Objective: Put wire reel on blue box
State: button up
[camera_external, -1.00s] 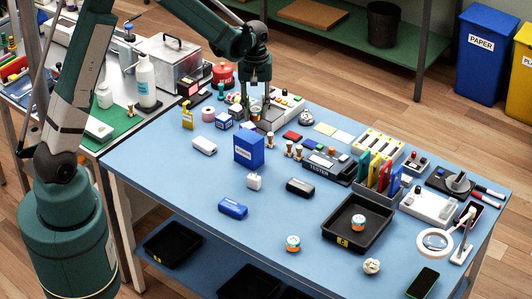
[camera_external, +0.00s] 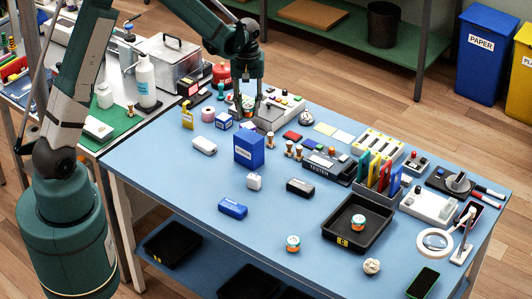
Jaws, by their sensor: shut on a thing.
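The blue box (camera_external: 248,151) stands upright left of the middle of the blue table, with a white label on its front. My gripper (camera_external: 247,108) is behind it, low over the cluttered back part of the table. Its fingers point down and are closed around a small pale and orange thing, which looks like the wire reel (camera_external: 247,102). The fingers and nearby items partly hide it, and I cannot tell whether it touches the table. The top of the blue box looks bare.
A pink roll (camera_external: 208,115), a small blue-and-white box (camera_external: 223,121) and a button panel (camera_external: 283,107) crowd around my gripper. Small wooden-coloured pieces (camera_external: 289,148) stand right of the blue box. A white block (camera_external: 204,146) lies left of it. The table's front left is clear.

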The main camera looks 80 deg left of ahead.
aim_at(248, 116)
jog(key=shift+f, duration=2.05)
jog(key=shift+f+p, duration=0.5)
jog(key=shift+f, duration=1.6)
jog(key=shift+f, duration=0.2)
jog(key=o, duration=0.9)
jog(key=shift+c, duration=0.2)
jog(key=shift+r, duration=0.1)
jog(key=shift+r, duration=0.2)
jog(key=shift+r+b, duration=0.55)
jog(key=shift+r, duration=5.4)
